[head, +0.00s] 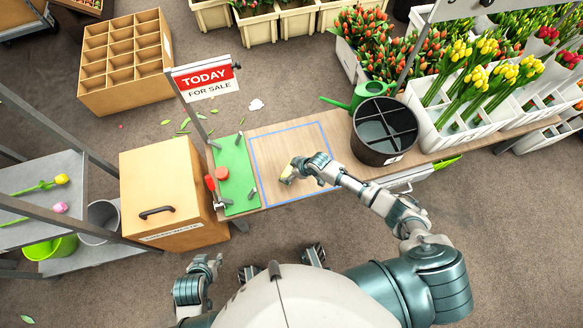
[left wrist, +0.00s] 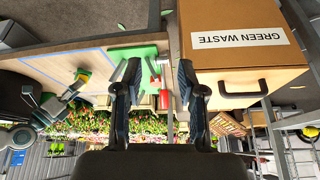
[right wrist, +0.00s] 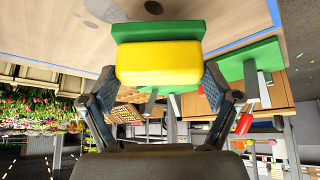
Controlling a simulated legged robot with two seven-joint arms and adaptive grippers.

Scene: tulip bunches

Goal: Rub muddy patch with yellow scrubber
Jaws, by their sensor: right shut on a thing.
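My right gripper (head: 297,168) is shut on the yellow scrubber (head: 287,174), above the blue-outlined area of the wooden bench (head: 270,146). In the right wrist view the scrubber (right wrist: 160,62) is a yellow block with a green pad on its far side, held between both fingers. Beyond it, a dark round spot (right wrist: 153,7) and a greyish smear (right wrist: 105,9) show on the wood; I cannot tell which is the muddy patch. In the head view no mud is clear. My left gripper (head: 208,264) is low, apart from the bench; its fingers (left wrist: 158,85) are open and empty.
A black divided bucket (head: 384,130) and a green watering can (head: 362,95) stand right. White tulip crates (head: 452,128) line the right.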

